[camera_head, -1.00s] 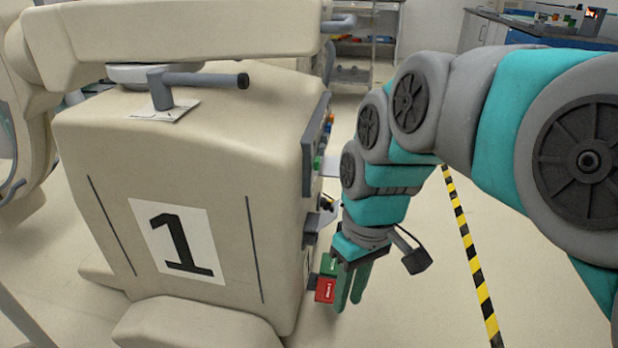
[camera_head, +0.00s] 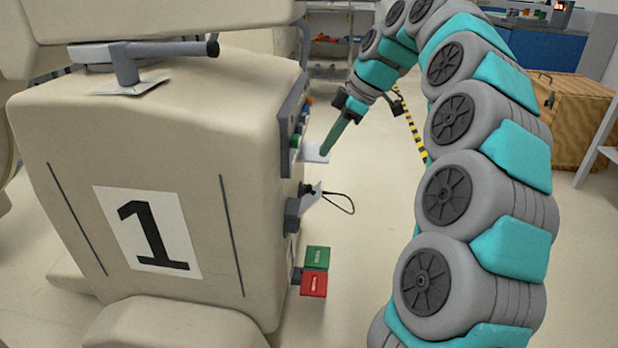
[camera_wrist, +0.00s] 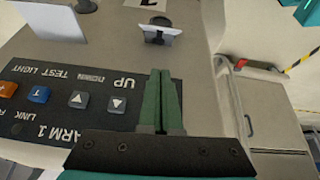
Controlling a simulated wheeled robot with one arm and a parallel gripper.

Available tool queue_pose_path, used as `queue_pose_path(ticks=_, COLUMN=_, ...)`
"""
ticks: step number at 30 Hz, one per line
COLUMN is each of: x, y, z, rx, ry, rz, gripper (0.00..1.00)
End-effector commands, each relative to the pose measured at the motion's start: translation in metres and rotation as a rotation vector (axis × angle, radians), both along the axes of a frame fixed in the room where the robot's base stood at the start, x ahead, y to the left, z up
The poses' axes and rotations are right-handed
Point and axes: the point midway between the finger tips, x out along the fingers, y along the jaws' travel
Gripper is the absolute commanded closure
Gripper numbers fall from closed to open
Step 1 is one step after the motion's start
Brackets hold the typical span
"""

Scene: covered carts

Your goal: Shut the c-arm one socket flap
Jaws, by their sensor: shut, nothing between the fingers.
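C-arm one is the cream cart (camera_head: 245,110) marked with a black 1. On its right side is a button panel (camera_head: 292,120), which also fills the lower left of the wrist view (camera_wrist: 60,100). A pale flap-like plate (camera_head: 312,150) sticks out beside the panel's lower edge. A second grey plate (camera_head: 313,194) stands tilted out by a dark box lower down. I cannot tell for sure which is the socket flap. My gripper (camera_head: 323,152) is shut and empty, its green fingertips close to the upper plate in the picture; contact is unclear. The fingers show in the wrist view (camera_wrist: 161,74).
A green block (camera_head: 317,257) and a red block (camera_head: 314,284) stick out low on the cart's side. A black cable loop (camera_head: 342,203) hangs by the dark box. Floor right of the cart is open, with striped tape (camera_head: 413,130) and a wooden crate (camera_head: 575,115) beyond.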

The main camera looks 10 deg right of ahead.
Motion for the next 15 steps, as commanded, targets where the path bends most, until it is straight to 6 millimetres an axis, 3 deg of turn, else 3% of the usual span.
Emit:
queue_pose_path(ticks=5, x=0.003, y=0.004, z=-0.01, rx=0.0, ry=-0.002, rz=0.004, gripper=1.0)
queue_pose_path(ticks=15, x=0.011, y=0.029, z=-0.06, rx=-0.001, ry=0.002, rz=0.005, gripper=1.0)
